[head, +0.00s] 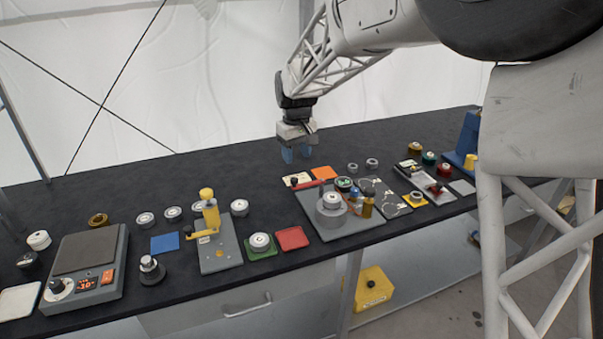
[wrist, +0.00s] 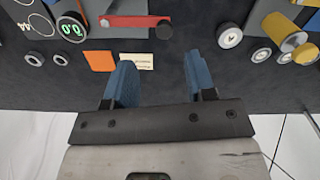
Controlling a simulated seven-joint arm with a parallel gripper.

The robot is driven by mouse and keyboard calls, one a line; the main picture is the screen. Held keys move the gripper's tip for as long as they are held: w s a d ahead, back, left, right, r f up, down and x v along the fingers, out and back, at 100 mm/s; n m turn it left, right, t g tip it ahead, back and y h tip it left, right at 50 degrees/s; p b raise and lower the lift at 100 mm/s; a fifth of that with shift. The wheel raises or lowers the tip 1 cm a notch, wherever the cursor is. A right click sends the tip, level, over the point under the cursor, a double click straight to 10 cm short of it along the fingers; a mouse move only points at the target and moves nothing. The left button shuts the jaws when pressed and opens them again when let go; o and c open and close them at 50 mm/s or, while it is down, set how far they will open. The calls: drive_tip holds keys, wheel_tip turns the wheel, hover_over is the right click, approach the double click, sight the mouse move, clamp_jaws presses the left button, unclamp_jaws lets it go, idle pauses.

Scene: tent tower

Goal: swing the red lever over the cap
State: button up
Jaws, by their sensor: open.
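The red lever (head: 309,185) is a flat bar with a black knob at its left end, on a grey base plate (head: 365,226). It also shows at the top of the wrist view (wrist: 130,21), with its black knob (wrist: 165,30) at the right. A white-topped round piece (head: 331,199), which looks like the cap, stands on the plate in front of the lever; whether the lever touches it cannot be told. My gripper (head: 296,155) is open and empty, above the bench behind the lever. Its blue fingers (wrist: 160,75) are apart from the lever.
An orange square (head: 323,173) and a cream label card (head: 297,179) lie behind the plate. Brass and dark cylinders (head: 367,205) stand close right of the cap. A yellow press (head: 211,217) stands to the left, with a scale (head: 86,265) farther left. Bare bench lies behind.

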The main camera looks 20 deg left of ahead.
sight(294, 179)
drive_tip(key=shift+a+f, duration=0.2)
drive_tip(key=shift+a, duration=0.3)
drive_tip(key=shift+f, duration=0.15)
drive_tip(key=shift+f, duration=3.75)
clamp_jaws()
